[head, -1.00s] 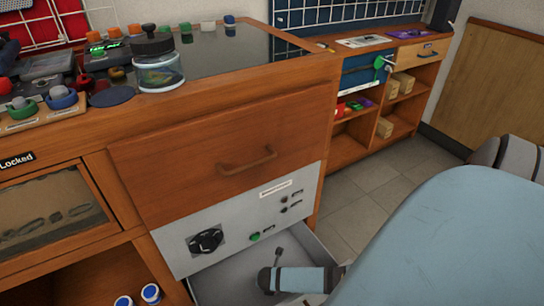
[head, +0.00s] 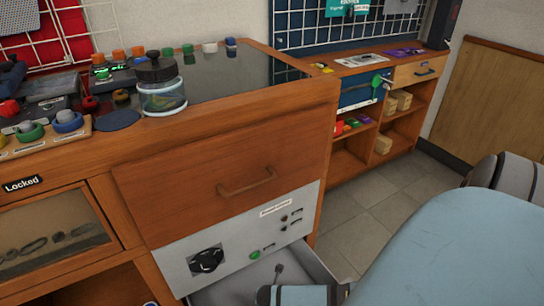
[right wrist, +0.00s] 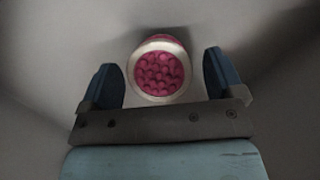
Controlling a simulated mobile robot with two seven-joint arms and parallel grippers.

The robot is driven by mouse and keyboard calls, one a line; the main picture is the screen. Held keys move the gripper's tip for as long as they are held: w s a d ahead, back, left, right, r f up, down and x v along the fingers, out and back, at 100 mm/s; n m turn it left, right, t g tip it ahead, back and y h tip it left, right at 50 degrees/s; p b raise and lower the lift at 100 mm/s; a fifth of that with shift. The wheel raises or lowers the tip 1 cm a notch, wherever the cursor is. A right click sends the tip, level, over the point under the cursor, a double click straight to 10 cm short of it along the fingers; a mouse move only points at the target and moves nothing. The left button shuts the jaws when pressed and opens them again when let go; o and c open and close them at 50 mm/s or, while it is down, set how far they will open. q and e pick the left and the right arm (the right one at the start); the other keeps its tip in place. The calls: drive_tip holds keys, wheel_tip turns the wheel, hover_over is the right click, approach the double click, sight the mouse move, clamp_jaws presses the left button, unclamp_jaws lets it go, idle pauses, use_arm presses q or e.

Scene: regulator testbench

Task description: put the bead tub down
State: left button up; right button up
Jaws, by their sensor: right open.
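The bead tub (right wrist: 158,73) is a small round tub with a pale rim, full of pink beads, seen from above in the right wrist view. My right gripper (right wrist: 160,62) is open, with one dark blue finger on each side of the tub and a visible gap on both sides. The surface around the tub is plain pale grey. In the head view my right arm reaches over the open grey drawer (head: 233,291) at the bottom of the bench. The tub is hidden there. My left gripper is not in view.
Above the drawer are a grey control panel (head: 236,254) with a black knob and a closed wooden drawer front (head: 210,190). A lidded glass jar (head: 162,95) stands on the crowded bench top. Floor tiles (head: 350,235) show at right.

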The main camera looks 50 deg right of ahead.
drive_tip(key=p+v, duration=0.3)
drive_tip(key=v, duration=0.4)
drive_tip(key=shift+a+r+p, duration=0.1)
drive_tip(key=shift+r+p, duration=0.2)
drive_tip(key=shift+r, duration=0.05)
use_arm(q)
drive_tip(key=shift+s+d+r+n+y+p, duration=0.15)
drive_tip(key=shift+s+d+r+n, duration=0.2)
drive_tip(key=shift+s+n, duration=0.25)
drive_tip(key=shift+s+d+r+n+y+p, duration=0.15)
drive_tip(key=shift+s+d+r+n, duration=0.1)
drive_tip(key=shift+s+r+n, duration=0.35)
use_arm(e)
drive_tip(key=shift+s+a+r, duration=0.25)
drive_tip(key=shift+r, duration=0.35)
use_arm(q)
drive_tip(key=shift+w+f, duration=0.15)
